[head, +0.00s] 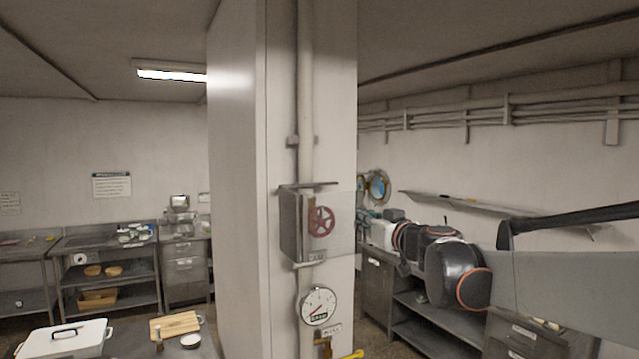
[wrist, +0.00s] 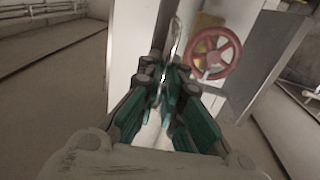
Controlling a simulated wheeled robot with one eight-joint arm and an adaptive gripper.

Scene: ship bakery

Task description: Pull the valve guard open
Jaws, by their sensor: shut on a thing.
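The valve guard (head: 344,238) is a clear panel on a grey metal box on the white column. The red valve wheel (head: 321,221) shows through or behind it, and it is plain in the wrist view (wrist: 215,53). My gripper (head: 367,219) is at the guard's right edge, partly hidden in the head view. In the wrist view its teal fingers (wrist: 163,78) are closed together at a thin, bright curved strip, which looks like the guard's edge or handle. The wheel is right of the fingers, apart from them. How far the guard stands open is hard to tell.
A pressure gauge (head: 319,306) and a yellow lever (head: 352,354) are below the guard on the column (head: 236,180). A steel counter (head: 440,325) runs behind my arm at right. A white lidded container (head: 66,340) and a cutting board (head: 176,325) are at front left.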

